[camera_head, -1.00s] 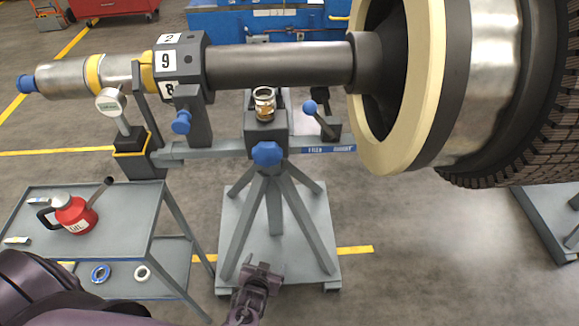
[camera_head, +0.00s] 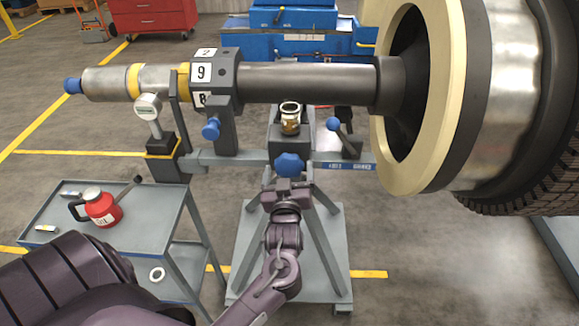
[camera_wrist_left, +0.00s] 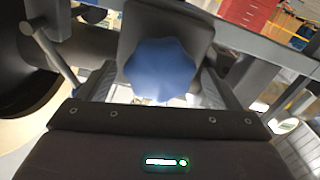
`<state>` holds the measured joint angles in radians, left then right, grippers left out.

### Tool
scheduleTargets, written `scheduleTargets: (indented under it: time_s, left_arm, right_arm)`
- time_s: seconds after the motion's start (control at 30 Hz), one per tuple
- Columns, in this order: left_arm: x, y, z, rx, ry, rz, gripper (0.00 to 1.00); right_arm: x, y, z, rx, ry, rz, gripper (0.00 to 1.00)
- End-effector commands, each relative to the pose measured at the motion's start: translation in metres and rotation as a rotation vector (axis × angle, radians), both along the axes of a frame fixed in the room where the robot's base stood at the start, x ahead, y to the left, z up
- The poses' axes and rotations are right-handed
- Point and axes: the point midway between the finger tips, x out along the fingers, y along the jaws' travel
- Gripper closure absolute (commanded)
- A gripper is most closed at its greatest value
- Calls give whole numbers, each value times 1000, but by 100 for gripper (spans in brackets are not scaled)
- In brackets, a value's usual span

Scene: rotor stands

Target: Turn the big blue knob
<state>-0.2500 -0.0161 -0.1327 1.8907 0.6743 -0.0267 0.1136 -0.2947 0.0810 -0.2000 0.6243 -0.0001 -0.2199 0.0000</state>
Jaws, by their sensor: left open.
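The big blue knob (camera_head: 289,164) is a lobed knob on the front of the grey rotor stand, below the jar. It also shows in the left wrist view (camera_wrist_left: 161,69), large and close, in front of a dark block. My left gripper (camera_head: 287,188) is just below and in front of the knob in the head view. In the wrist view its fingers stand to either side of the knob, open, with gaps visible. Whether a finger touches the knob I cannot tell. My right gripper is not in view.
A dark shaft (camera_head: 305,82) with a large wheel-like rotor (camera_head: 500,90) lies above the stand. A small blue knob (camera_head: 211,129) and a blue-tipped lever (camera_head: 334,124) flank the big knob. A glass jar (camera_head: 290,121) stands above it. A cart (camera_head: 130,253) with a red can (camera_head: 102,207) is at left.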

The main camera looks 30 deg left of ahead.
Motion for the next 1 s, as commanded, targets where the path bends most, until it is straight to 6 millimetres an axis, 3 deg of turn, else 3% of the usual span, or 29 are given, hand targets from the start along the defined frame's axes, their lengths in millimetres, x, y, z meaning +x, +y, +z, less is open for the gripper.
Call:
scheduleTargets:
  time_s: [0.13, 0.43, 0.77, 1.0]
  left_arm:
    - [11, 6, 0, 0, 1, -1, 14]
    - [13, 8, 0, 0, 1, -1, 14]
    - [12, 8, 0, -1, 1, 0, 57]
    - [12, 8, 0, 14, 11, 0, 59]
  right_arm:
    - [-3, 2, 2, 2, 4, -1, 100]
    - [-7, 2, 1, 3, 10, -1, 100]
    - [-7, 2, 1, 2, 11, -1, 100]
    - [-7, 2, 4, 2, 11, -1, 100]
